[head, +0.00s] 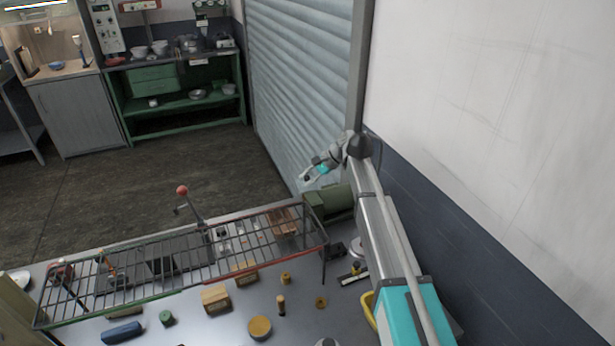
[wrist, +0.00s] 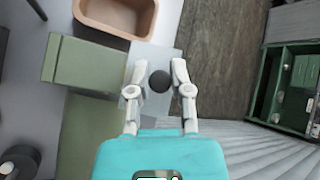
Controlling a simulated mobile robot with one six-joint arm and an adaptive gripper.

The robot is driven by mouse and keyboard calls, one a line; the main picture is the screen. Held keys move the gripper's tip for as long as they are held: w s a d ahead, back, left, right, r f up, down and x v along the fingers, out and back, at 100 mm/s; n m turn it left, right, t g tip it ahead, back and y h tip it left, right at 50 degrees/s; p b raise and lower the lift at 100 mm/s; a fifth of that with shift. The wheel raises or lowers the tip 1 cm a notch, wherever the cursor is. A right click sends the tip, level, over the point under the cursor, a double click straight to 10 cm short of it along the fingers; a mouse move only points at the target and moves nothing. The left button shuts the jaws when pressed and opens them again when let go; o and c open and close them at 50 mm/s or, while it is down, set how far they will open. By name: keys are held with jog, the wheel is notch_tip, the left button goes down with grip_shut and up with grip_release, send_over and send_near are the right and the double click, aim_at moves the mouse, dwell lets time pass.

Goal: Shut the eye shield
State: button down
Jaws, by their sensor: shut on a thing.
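The eye shield (wrist: 156,57) is a clear, pale plate beside a green machine body (wrist: 88,65) in the wrist view. A dark round knob (wrist: 160,82) sits at the shield, between my fingers. My gripper (wrist: 160,66) is shut on this knob, with one finger on each side. In the head view my gripper (head: 308,177) reaches over the far side of the green machine (head: 332,203), at the bench's far right. The shield is small and pale there, and its exact tilt is hard to tell.
A wire rack (head: 180,262) with a red and green rim stands over the bench left of my arm. A brown open bin (wrist: 116,14) is beside the machine. A ribbed shutter (head: 300,85) and wall stand close on the right.

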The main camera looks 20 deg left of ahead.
jog(key=shift+w+a+f+m+g+h, duration=0.35)
jog(key=shift+w+f+m+g+h, duration=0.3)
jog(key=shift+m+g+h, duration=0.35)
jog(key=shift+w+a+f+g+h+b, duration=0.15)
jog(key=shift+f+g+h+b, duration=0.2)
jog(key=shift+g+b, duration=0.35)
jog(key=shift+m+g+h, duration=0.25)
jog(key=shift+m+g, duration=0.15)
jog(key=c, duration=0.5)
grip_release()
jog(key=shift+c, duration=0.2)
jog(key=shift+r, duration=0.1)
